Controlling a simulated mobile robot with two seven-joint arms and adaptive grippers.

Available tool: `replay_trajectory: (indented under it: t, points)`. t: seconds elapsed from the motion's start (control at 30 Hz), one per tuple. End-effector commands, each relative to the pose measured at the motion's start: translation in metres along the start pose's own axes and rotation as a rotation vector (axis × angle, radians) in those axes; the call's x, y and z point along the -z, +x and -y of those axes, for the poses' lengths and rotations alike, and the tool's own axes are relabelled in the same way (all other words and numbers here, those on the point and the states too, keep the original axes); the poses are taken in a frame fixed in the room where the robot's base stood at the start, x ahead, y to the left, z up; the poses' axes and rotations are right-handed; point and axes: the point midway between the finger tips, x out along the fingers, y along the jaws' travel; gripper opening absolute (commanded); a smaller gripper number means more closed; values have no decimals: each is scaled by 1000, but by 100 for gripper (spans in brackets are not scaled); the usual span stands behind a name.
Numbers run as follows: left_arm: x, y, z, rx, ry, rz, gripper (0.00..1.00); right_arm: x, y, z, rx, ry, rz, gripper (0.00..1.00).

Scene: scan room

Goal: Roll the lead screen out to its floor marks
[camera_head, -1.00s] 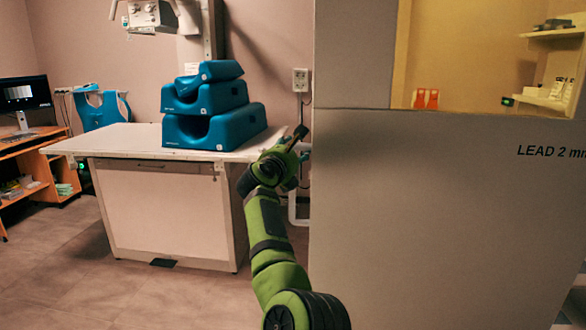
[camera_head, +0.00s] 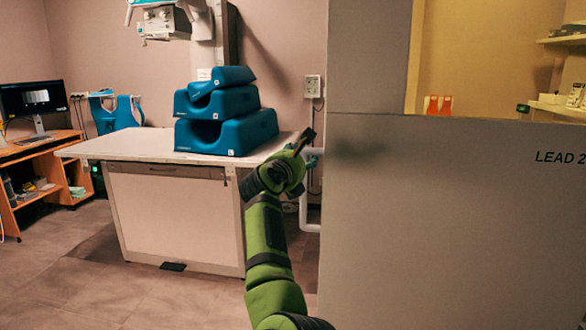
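The lead screen (camera_head: 450,230) is a tall pale panel filling the right side of the head view. It is marked "LEAD 2", with the rest cut off, and has a clear window (camera_head: 480,60) in its upper part. A white tubular handle (camera_head: 310,215) stands out from its left edge. My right gripper (camera_head: 307,143) is by the top of this handle, with a dark finger pointing up. Whether it touches the handle, and how its fingers stand, I cannot tell. My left gripper is not in view. I see no clear floor marks.
A white table (camera_head: 150,144) with stacked blue foam supports (camera_head: 240,130) stands left of the screen. An orange desk (camera_head: 55,143) with a monitor (camera_head: 38,97) is at the far left. A wall socket (camera_head: 312,86) is behind. Open tiled floor (camera_head: 85,285) lies at front left.

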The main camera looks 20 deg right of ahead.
Motion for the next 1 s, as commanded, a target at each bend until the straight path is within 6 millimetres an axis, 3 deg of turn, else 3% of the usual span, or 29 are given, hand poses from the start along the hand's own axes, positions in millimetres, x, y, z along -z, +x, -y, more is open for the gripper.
replay_trajectory:
  t: [0.03, 0.6, 0.87, 1.0]
  points:
    - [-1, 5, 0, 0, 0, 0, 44, -6, -6, 0, 0, -1, 19, 54]
    - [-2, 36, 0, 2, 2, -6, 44, 5, -44, 0, 1, 2, 3, 54]
    - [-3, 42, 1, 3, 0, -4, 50, 5, -55, -1, -1, 1, 0, 54]
    - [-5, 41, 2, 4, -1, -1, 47, 5, -56, -1, -2, 1, -1, 54]
